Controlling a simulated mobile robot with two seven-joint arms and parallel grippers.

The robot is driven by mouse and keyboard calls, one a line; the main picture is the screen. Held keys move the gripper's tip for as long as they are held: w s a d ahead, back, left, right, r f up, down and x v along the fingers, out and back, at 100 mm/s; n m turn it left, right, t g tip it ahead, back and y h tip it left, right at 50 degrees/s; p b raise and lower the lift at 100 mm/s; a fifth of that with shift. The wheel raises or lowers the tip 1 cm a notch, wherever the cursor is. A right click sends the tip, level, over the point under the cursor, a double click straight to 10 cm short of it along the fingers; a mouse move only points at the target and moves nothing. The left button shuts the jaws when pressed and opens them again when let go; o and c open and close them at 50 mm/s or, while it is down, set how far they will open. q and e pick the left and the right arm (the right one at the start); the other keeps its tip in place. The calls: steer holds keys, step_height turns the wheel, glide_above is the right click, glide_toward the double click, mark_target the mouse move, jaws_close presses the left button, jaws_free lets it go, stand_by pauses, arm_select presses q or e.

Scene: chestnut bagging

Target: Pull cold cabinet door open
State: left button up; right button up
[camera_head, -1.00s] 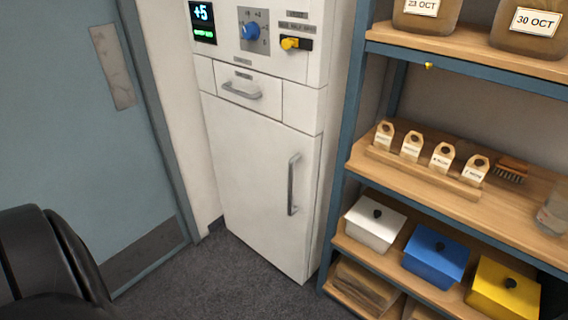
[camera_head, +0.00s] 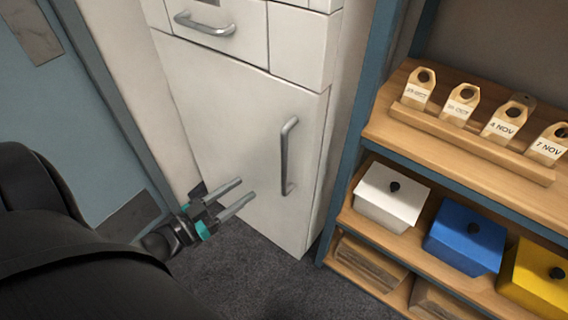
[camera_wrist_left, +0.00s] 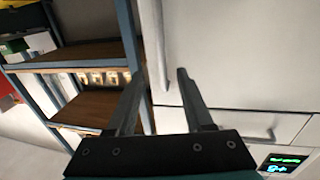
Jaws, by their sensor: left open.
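The white cold cabinet door (camera_head: 230,125) is shut, with a vertical metal handle (camera_head: 288,156) near its right edge. My left gripper (camera_head: 239,193) is in front of the lower part of the door, left of the handle and apart from it. It is open and empty, fingers pointing right toward the handle side. In the left wrist view the gripper (camera_wrist_left: 158,85) shows its two fingers spread, with the handle (camera_wrist_left: 156,45) ahead between them and the door (camera_wrist_left: 240,50) beyond. My right gripper is not in view.
A blue-framed shelf (camera_head: 352,140) stands close to the right of the cabinet, with tagged wooden holders and white, blue (camera_head: 465,242) and yellow lidded boxes. A drawer (camera_head: 215,28) with a horizontal handle is above the door. A blue door (camera_head: 50,120) is at left. Grey floor (camera_head: 270,285) lies in front.

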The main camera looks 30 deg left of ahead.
mark_target(282, 162)
arm_select(q)
steer(key=b+x, duration=0.2)
steer(key=x, duration=1.2)
steer(key=shift+w+f, duration=0.1)
steer(key=shift+w, duration=0.15)
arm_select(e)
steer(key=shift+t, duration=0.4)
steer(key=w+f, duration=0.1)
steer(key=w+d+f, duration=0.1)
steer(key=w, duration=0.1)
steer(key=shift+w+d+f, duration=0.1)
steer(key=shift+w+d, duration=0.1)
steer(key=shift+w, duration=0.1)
arm_select(q)
jaws_close()
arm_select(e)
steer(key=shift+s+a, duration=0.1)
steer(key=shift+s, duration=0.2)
arm_select(q)
steer(key=shift+a, duration=0.1)
